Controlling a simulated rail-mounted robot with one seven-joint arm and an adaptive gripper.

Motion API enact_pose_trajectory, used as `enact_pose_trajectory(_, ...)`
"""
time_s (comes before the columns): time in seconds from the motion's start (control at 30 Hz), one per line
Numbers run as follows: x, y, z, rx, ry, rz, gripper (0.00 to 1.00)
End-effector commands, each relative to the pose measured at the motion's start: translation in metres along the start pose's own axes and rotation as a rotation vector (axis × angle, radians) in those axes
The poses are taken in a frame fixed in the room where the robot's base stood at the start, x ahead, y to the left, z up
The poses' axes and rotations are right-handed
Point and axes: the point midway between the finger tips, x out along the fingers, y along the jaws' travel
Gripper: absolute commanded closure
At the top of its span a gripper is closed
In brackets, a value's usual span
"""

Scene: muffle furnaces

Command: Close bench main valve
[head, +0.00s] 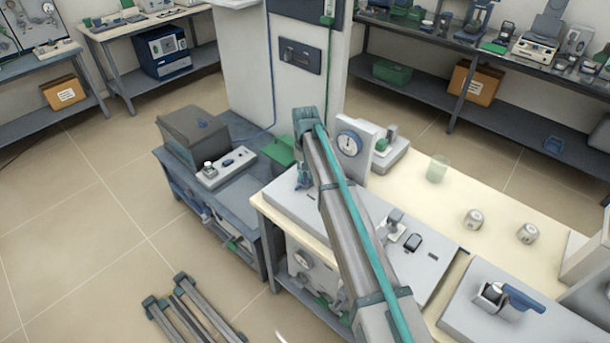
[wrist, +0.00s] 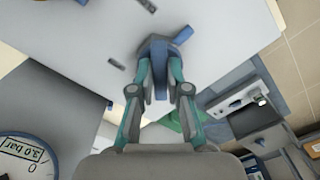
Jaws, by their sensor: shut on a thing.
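A valve with a blue lever (wrist: 182,36) and a blue and grey body stands on a pale grey bench panel (wrist: 90,40) in the wrist view. My gripper (wrist: 160,68) has its two teal fingers on either side of the valve's blue part and is shut on it. In the head view my arm reaches over the bench from the lower right and hides much of the contact. A small blue piece shows beside the arm on the bench panel (head: 288,203); I cannot tell there which part is valve and which is gripper.
A round pressure gauge (head: 349,142) on a white block stands close by the arm; its 3.0 bar label shows in the wrist view (wrist: 25,155). A glass beaker (head: 437,169) and two small white pots stand to the right. A blue-grey side bench (head: 215,195) is at left.

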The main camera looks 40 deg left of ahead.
Motion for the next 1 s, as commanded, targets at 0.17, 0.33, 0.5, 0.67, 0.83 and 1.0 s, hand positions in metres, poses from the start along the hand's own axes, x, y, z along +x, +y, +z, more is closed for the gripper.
enact_pose_trajectory(0.17,0.0014,0.0006,-0.0003,-0.166,0.001,0.000,1.00)
enact_pose_trajectory(0.33,0.0010,0.0012,-0.0005,-0.328,0.001,0.000,1.00)
enact_pose_trajectory(0.5,0.0004,0.0017,-0.0008,-0.483,0.001,0.000,1.00)
enact_pose_trajectory(0.67,0.0001,0.0021,-0.0010,-0.609,0.001,0.000,1.00)
enact_pose_trajectory(0.83,-0.0002,0.0024,-0.0012,-0.710,0.001,0.000,1.00)
enact_pose_trajectory(1.0,-0.0004,0.0025,-0.0013,-0.775,0.001,0.000,1.00)
